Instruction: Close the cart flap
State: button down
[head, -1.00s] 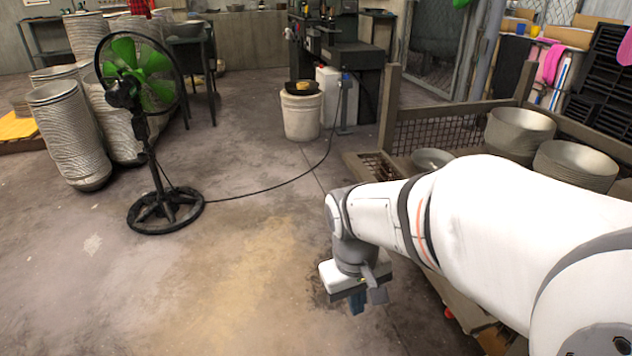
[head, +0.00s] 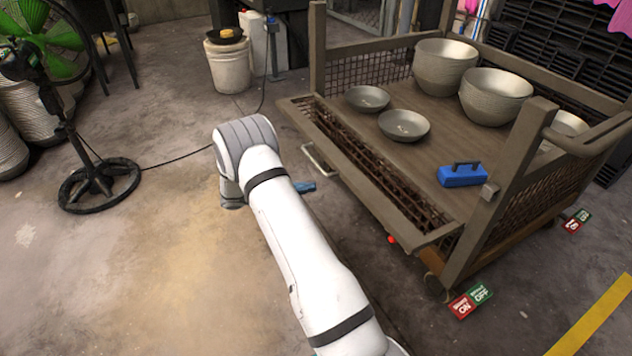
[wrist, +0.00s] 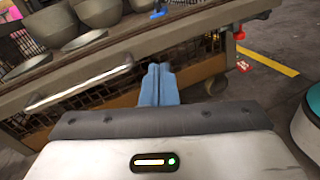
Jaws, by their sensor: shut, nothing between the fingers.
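The cart (head: 440,165) stands at the right of the head view, its side facing my arm open. The cart flap (head: 370,165), a framed mesh panel, is folded down and outward along that side. A pale bar handle (head: 320,163) hangs at the flap's outer side; the handle (wrist: 80,88) also shows at left in the wrist view. My gripper's blue fingers (head: 305,187) are mostly hidden behind my arm in the head view. In the wrist view the fingers (wrist: 158,85) are together and empty, pointing at the cart's side, right of the handle. Contact with the cart cannot be told.
On the cart's deck are stacked bowls (head: 445,68), two shallow bowls (head: 404,125) and a blue block with a handle (head: 463,175). A corner post (head: 500,190) rises at the near end. A fan (head: 95,185) stands at left; the floor between is clear.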

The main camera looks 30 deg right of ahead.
jog(key=w+a+f+n+t+h, duration=0.2)
jog(key=w+f+n+t+h, duration=0.25)
jog(key=f, duration=0.65)
jog(key=d+r+n+h+b, duration=0.1)
jog(key=d+r+b, duration=0.2)
jog(key=d+r, duration=0.4)
jog(key=shift+d+t+b, duration=0.4)
jog(key=shift+d+t, duration=0.05)
jog(key=shift+d, duration=0.05)
jog(key=shift+w, duration=0.1)
